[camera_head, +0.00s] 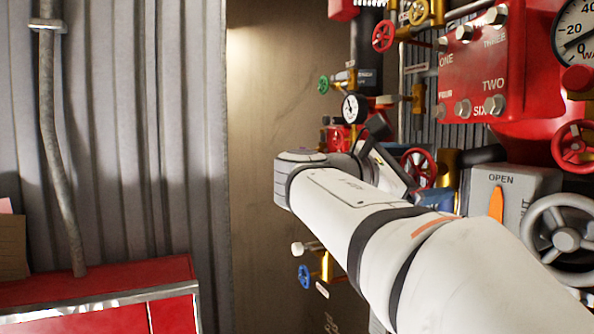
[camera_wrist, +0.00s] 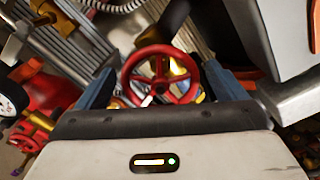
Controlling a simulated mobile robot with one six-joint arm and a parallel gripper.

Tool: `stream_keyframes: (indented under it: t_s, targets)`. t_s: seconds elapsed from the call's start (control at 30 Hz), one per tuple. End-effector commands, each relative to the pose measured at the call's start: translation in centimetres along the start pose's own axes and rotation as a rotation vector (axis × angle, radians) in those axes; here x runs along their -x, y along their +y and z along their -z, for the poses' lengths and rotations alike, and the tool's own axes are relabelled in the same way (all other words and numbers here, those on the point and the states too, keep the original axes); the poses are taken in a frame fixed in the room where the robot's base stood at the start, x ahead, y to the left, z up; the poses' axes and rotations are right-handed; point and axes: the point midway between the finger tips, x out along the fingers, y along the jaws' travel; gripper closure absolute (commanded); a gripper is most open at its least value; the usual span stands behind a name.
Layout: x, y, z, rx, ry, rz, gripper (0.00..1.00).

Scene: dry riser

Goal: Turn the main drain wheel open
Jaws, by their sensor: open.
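A red wheel (camera_head: 418,167) on a brass valve shows just beyond my arm in the head view, probably the same one. No readable label marks either as the main drain wheel. My arm hides most of my gripper in the head view.
A grey wheel (camera_head: 565,239) stands at the right beside a box marked OPEN with an orange lever (camera_head: 496,204). Other wheels are red (camera_head: 383,36), green (camera_head: 323,84) and blue (camera_head: 304,277). A red panel (camera_head: 483,60), gauge (camera_head: 351,108) and red cabinet (camera_head: 90,292) also show.

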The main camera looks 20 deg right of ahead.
Motion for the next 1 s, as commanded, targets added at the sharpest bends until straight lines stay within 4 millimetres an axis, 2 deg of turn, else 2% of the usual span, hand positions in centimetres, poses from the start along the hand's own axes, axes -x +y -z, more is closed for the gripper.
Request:
stream_keyframes:
  t_s: [0.2, 0.4, 1.0]
  targets:
    - [3.4, 0.0, 0.2, 0.001, 0.003, -0.005, 0.09]
    - [5.1, 0.0, 0.1, 0.001, 0.001, -0.002, 0.09]
    - [5.5, -0.1, 0.3, -0.001, 0.008, 0.001, 0.09]
